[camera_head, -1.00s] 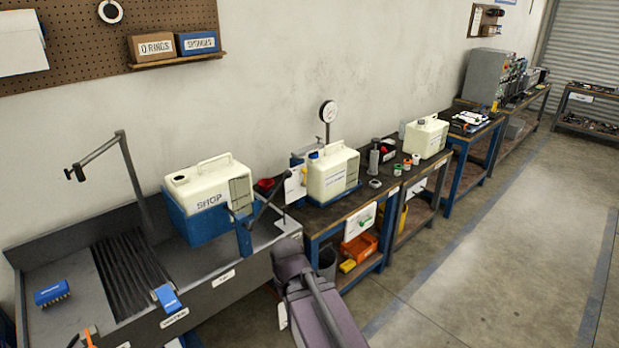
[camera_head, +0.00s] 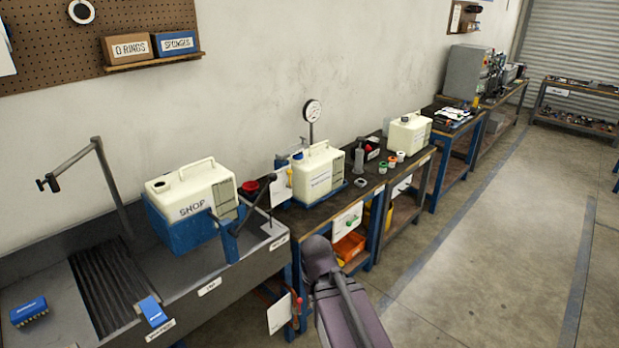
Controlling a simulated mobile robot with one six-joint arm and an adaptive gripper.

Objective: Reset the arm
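A grey-purple link of my arm (camera_head: 345,300) rises from the bottom edge of the head view, just right of the middle. Its rounded upper end is in front of the bench line, over the floor edge in the picture. My gripper and its fingers do not show in this view, so I cannot see whether it holds anything.
A cream SHOP tank (camera_head: 190,190) sits in a blue holder on the grey sink bench (camera_head: 60,285) at left. A second cream tank (camera_head: 318,172) and a gauge (camera_head: 312,110) stand on the middle bench. Open floor (camera_head: 480,260) lies at right.

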